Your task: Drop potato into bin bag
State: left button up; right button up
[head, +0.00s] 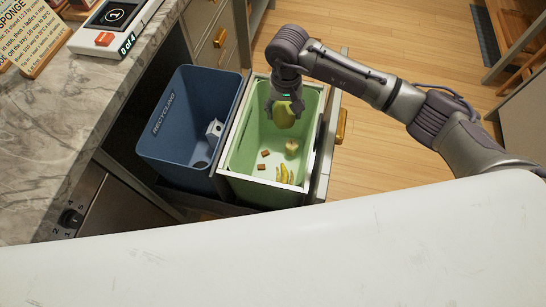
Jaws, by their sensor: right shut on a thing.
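My right gripper (284,104) is over the back part of the green-lined bin (314,125), pointing down. It is shut on a yellow-green, rounded potato (284,117), which hangs at or just inside the bin's mouth; its exact height is hard to tell. The green bin bag lines this bin and is open at the top. Inside on its floor lie yellow banana-like peels (284,174), a pale apple-core-like scrap (291,147) and small brown pieces (264,154). My left gripper is not in view.
A blue recycling bin (160,150) with a small white carton (214,130) stands left of the green bin in the same pulled-out drawer. A marble counter (60,130) with a counter display (117,14) is at the left. Wooden floor lies right.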

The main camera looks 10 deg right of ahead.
jog(key=shift+f+b, duration=0.95)
jog(key=shift+f, duration=1.55)
jog(key=o, duration=1.3)
jog(key=shift+o, duration=0.2)
notch_tip(320, 180, up, 12)
